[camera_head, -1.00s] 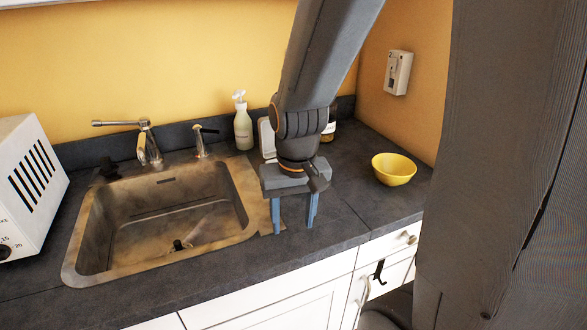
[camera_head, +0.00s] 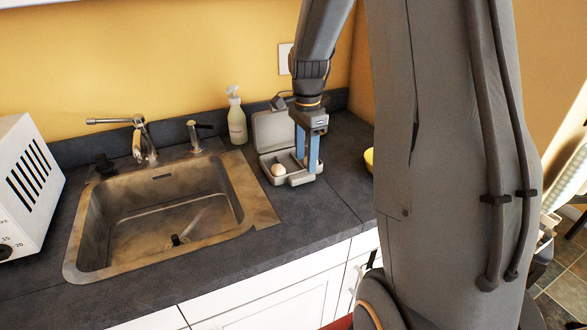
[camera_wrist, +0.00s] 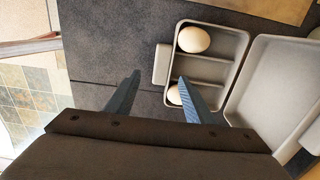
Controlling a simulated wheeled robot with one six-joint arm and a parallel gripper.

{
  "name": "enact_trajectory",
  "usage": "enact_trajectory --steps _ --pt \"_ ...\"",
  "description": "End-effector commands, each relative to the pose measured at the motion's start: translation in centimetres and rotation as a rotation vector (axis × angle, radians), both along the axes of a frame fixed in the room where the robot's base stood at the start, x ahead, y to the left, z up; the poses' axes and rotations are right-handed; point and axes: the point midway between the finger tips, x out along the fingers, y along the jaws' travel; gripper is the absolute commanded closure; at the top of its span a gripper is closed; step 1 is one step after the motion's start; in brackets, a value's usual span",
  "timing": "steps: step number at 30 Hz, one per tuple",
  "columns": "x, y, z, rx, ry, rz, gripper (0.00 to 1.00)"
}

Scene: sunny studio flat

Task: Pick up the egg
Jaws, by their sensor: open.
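A grey lidded box (camera_head: 298,179) stands open on the dark counter, right of the sink. A pale egg (camera_head: 278,169) lies in its near left part. In the wrist view this egg (camera_wrist: 194,39) lies in an end compartment, and a second egg (camera_wrist: 174,95) is partly hidden by a finger at the other end. The middle compartment looks empty. My gripper (camera_head: 306,164) points down at the right part of the box, fingers apart. In the wrist view my gripper (camera_wrist: 159,76) has one finger over the second egg and the other outside the box; nothing is held.
The open lid (camera_wrist: 275,85) stands beside the compartments. A soap bottle (camera_head: 237,122) is behind left of the box. The sink (camera_head: 258,205) lies left. A yellow bowl (camera_head: 369,160) is right, mostly hidden by my arm. Counter in front of the box is clear.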

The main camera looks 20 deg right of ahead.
Motion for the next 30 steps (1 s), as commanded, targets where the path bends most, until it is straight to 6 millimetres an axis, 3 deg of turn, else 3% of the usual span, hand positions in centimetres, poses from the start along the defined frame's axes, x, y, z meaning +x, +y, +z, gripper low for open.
enact_trajectory --steps 12,21,23,30 --pt "0.3 0.0 -4.5 0.000 0.002 0.003 0.52" --pt "0.4 0.0 -5.0 0.000 0.000 0.003 0.52" --pt "0.4 0.0 -5.0 0.000 0.000 0.003 0.58" --pt "0.4 0.0 -5.0 0.000 0.000 0.003 0.97"
